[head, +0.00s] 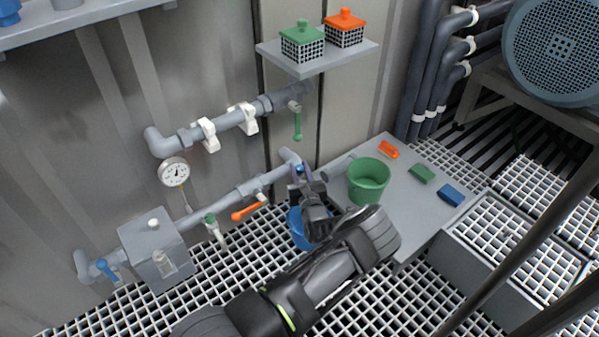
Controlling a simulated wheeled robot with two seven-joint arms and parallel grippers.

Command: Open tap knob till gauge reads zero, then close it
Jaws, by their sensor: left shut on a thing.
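The round white pressure gauge (173,172) is mounted on the piping at the left; its dark needle is too small to read. My left gripper (300,171) is shut on the small blue tap knob (299,168) at the right end of the lower pipe. The fingers hide most of the knob, so I cannot tell how far it is turned. A blue bucket (298,228) stands below the gripper, partly hidden by my left arm. My right gripper is not in view.
A green bucket (368,180) stands on the grey table (405,215) with orange, green and blue blocks. Other valve handles are green (297,124), orange (249,211) and blue (107,270). A shelf (320,58) with two caged items juts out above.

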